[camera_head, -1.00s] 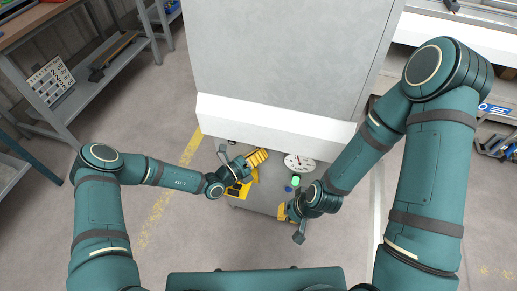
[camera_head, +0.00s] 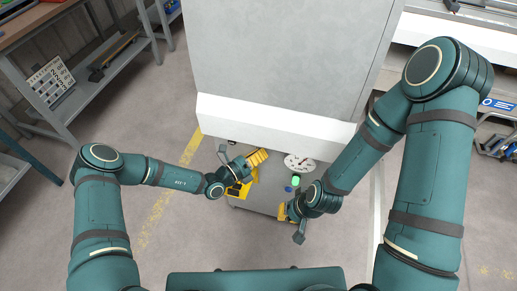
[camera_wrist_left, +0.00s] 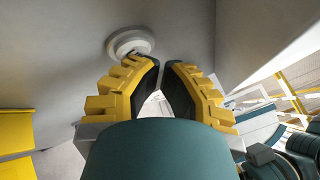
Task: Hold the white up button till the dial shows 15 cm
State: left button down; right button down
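The white up button (camera_wrist_left: 130,40) is a round white disc on a grey face in the left wrist view. My left gripper (camera_wrist_left: 162,64) has its yellow, black-padded fingers drawn together, with nothing between the tips. The tips are at the button's lower right edge; I cannot tell how far it is pressed. In the head view my left gripper (camera_head: 262,155) reaches the grey box left of the dial, and the button is hidden there. The white round dial (camera_head: 299,163) has a dark and red pointer; its numbers are too small to read. My right gripper (camera_head: 290,211) is low on the right, its fingers mostly hidden.
A green button (camera_head: 296,181) and a blue button (camera_head: 288,189) sit below the dial. A yellow panel (camera_head: 246,188) is below my left gripper. The large grey machine (camera_head: 285,60) rises behind. A shelf rack (camera_head: 90,85) stands at left, with open floor between.

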pick_arm(q)
jog(key=shift+s, duration=0.1)
jog(key=shift+s+a+p, duration=0.3)
jog(key=shift+s+p, duration=0.25)
jog(key=shift+s, duration=0.15)
jog(key=shift+s, duration=0.15)
jog(key=s+p, duration=0.1)
jog(key=s+a+p, duration=0.1)
jog(key=s, duration=0.2)
jog(key=shift+s+a+p, duration=0.25)
jog(key=shift+p, duration=0.15)
dwell(0.6)
